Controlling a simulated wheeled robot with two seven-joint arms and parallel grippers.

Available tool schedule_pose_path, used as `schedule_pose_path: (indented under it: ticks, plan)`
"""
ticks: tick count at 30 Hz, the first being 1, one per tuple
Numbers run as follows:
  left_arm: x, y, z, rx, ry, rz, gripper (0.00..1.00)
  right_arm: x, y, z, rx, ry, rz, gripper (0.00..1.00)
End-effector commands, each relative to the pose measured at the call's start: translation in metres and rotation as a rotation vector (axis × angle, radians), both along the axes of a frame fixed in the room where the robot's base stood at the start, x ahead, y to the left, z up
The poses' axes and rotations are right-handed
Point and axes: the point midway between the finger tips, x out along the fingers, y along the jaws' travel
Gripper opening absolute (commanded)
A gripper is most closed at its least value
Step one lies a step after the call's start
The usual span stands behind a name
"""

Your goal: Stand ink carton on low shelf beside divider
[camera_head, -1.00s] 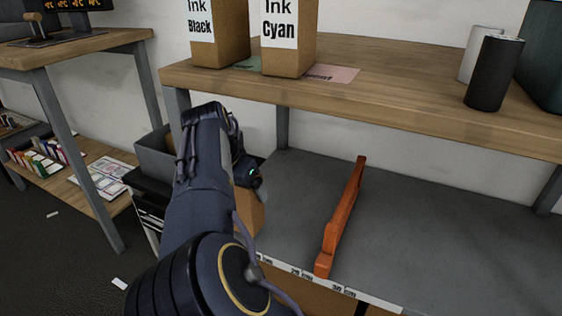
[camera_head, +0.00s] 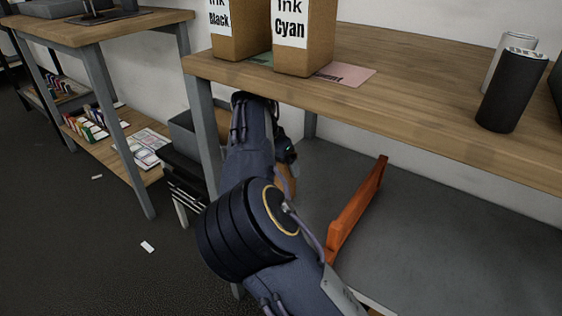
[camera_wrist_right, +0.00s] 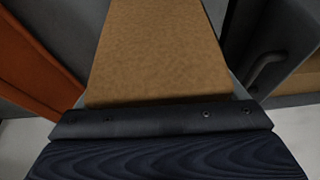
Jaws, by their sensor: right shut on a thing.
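My right gripper (camera_wrist_right: 160,120) is shut on a plain brown carton (camera_wrist_right: 160,50), which fills the upper middle of the right wrist view. In the head view only a strip of this carton (camera_head: 287,182) shows beside my right arm, over the left part of the grey low shelf (camera_head: 440,240). The arm hides most of it, and I cannot tell whether its base touches the shelf. The orange divider (camera_head: 357,210) stands on the low shelf right of the carton; it also shows at the left of the right wrist view (camera_wrist_right: 32,65). My left gripper is not in view.
Ink Black (camera_head: 240,45) and Ink Cyan (camera_head: 304,55) cartons stand on the wooden upper shelf (camera_head: 430,95), above my arm. A black cylinder (camera_head: 512,92) stands further right. A grey shelf leg (camera_head: 205,130) is left of my arm. The low shelf is clear right of the divider.

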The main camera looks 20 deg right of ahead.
Motion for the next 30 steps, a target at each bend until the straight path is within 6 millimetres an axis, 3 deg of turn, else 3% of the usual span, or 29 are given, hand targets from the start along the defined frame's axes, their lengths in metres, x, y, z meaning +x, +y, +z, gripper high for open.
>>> schedule_pose_path:
  ticks: [22,23,24,30]
  plan:
    - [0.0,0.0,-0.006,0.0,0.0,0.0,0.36,0.0,0.0,-0.01,-0.001,-0.004,0.002,0.48]
    - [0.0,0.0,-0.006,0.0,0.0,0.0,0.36,0.0,0.0,-0.011,-0.001,-0.001,0.001,0.95]
    - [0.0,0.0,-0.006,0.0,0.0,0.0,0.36,0.0,0.0,-0.011,-0.001,-0.001,0.001,1.0]
    - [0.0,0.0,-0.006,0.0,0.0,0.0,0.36,0.0,0.0,-0.011,-0.001,-0.001,0.001,1.0]
